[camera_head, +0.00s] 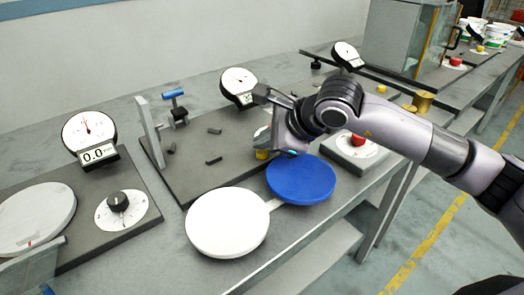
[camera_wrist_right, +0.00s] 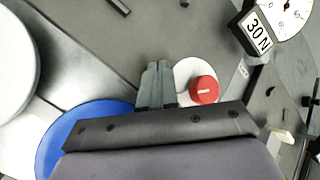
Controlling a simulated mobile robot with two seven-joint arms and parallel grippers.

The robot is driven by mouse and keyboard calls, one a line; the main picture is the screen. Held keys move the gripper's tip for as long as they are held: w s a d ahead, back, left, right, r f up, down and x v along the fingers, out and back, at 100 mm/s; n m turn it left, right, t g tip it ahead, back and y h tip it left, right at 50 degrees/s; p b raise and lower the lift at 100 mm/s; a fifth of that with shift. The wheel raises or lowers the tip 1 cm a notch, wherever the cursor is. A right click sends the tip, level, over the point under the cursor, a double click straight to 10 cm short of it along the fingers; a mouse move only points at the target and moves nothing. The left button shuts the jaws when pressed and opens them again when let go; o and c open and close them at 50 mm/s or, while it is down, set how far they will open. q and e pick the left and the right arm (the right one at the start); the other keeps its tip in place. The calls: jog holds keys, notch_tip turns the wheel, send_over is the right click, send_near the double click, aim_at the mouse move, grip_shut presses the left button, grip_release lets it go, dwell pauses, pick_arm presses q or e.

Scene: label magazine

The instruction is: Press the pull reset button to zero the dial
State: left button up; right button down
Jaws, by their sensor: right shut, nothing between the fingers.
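My right gripper (camera_head: 264,140) hangs low over the middle dark panel (camera_head: 200,180), shut and empty. In the wrist view its two fingers (camera_wrist_right: 158,72) are together beside a red button (camera_wrist_right: 204,90) on a white disc (camera_wrist_right: 188,70). The fingertips overlap the disc's left edge in the picture; I cannot tell whether they touch it. In the head view my gripper seems to hide this button. The middle dial (camera_head: 238,84) stands at the panel's back; a dial with a 30 N label (camera_wrist_right: 290,14) shows in the wrist view. My left gripper is not in view.
A white plate (camera_head: 228,222) and a blue plate (camera_head: 301,179) lie in front of the panel. A blue-handled stand (camera_head: 173,95) is at its left. Another red button (camera_head: 358,140) is right of my gripper. A left dial (camera_head: 88,136) and black knob (camera_head: 117,201) stand apart.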

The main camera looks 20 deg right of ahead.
aim_at(265, 153)
jog(key=shift+f+b, duration=0.35)
jog(key=shift+b, duration=0.05)
jog(key=shift+r, duration=0.15)
dwell(0.5)
jog(key=shift+r+p, duration=0.35)
jog(key=shift+r, duration=0.45)
jog(key=shift+r, duration=0.1)
jog(key=shift+r+p, duration=1.25)
jog(key=shift+r, duration=1.2)
